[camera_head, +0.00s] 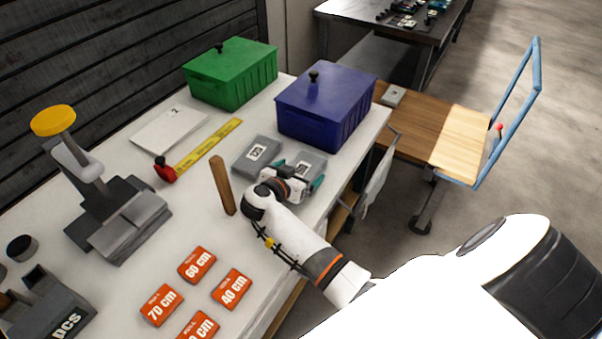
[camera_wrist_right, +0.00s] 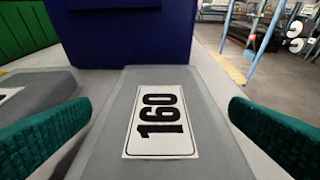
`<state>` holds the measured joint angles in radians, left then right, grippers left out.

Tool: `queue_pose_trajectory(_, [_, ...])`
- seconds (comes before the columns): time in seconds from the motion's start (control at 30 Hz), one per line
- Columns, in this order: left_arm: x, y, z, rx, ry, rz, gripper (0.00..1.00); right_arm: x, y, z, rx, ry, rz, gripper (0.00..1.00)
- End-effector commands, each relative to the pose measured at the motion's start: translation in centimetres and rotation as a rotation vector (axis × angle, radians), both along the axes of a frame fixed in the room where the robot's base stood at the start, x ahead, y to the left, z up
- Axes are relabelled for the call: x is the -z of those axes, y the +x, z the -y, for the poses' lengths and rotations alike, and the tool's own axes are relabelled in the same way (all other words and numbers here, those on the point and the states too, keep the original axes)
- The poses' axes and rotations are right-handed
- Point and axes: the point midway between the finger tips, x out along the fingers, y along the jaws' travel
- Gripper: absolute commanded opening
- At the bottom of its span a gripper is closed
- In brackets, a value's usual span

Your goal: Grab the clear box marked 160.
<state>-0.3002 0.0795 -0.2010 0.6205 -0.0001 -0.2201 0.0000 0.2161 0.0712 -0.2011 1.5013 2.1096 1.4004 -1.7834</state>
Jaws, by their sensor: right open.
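The clear box marked 160 (camera_wrist_right: 137,82) looks grey and lies flat on the table, its white label facing up in the right wrist view. In the head view the same box (camera_head: 313,158) is partly covered by my right gripper (camera_head: 292,181). The right gripper is open, its teal fingers on either side of the box in the wrist view (camera_wrist_right: 157,130). I cannot tell whether the fingers touch it. My left gripper is not in view.
A similar labelled box (camera_head: 241,158) lies just left of it. A blue bin (camera_head: 315,118) and a green bin (camera_head: 228,80) stand behind. A wooden stick (camera_head: 222,186) stands to the left. Orange cards (camera_head: 197,265) lie nearer. The table's right edge is close.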

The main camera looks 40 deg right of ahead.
Motion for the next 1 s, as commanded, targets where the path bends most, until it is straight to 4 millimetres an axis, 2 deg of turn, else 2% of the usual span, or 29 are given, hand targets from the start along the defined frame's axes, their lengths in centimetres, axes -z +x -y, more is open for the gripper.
queue_pose_trajectory(0.03, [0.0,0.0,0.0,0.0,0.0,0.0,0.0,0.0,0.0,0.0,0.0,0.0,0.0,1.0])
queue_pose_trajectory(0.3, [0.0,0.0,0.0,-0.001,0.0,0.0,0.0,0.0,0.0,0.0,0.0,0.0,-0.001,0.56])
queue_pose_trajectory(0.33, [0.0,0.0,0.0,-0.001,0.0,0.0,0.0,0.0,0.0,0.0,0.0,-0.001,0.0,0.53])
queue_pose_trajectory(0.53, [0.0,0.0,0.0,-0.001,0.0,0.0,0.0,-0.1,0.0,-0.1,-0.001,-0.001,0.001,0.53])
queue_pose_trajectory(0.63, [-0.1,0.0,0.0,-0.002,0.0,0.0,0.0,-0.8,0.0,-0.1,-0.001,0.0,0.002,0.53])
queue_pose_trajectory(1.0, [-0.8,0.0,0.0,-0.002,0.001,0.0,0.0,-7.8,0.0,-0.1,0.001,0.001,0.004,0.53])
